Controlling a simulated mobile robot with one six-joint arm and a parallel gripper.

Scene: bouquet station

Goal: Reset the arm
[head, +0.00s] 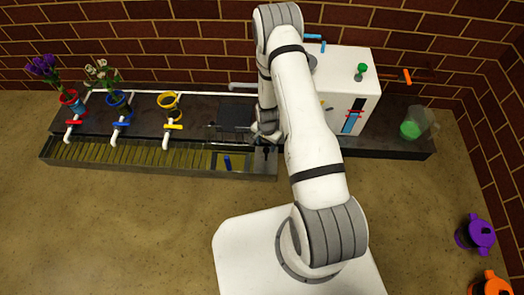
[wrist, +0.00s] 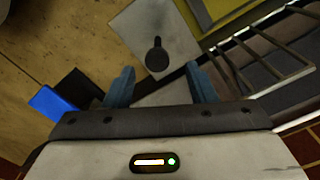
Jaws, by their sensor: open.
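My arm rises from its white base and reaches up over the counter in the head view, bent at the elbow near the back wall. My gripper hangs near the counter's front edge, mostly hidden by the arm there. In the wrist view my gripper (wrist: 160,84) shows two blue-grey fingers spread apart with nothing held between them. Beyond the fingertips is a pale metal plate (wrist: 132,27) with a dark keyhole-shaped mark or slot. I cannot tell whether the fingers touch anything.
Red (head: 72,102), blue (head: 117,103) and yellow (head: 168,106) holders stand left, the first two with flowers. A slatted trough (head: 120,156) runs along the front. A white machine (head: 350,75) and tilted clear container (head: 421,122) stand right. Purple (head: 474,235) and orange (head: 490,285) pots sit lower right.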

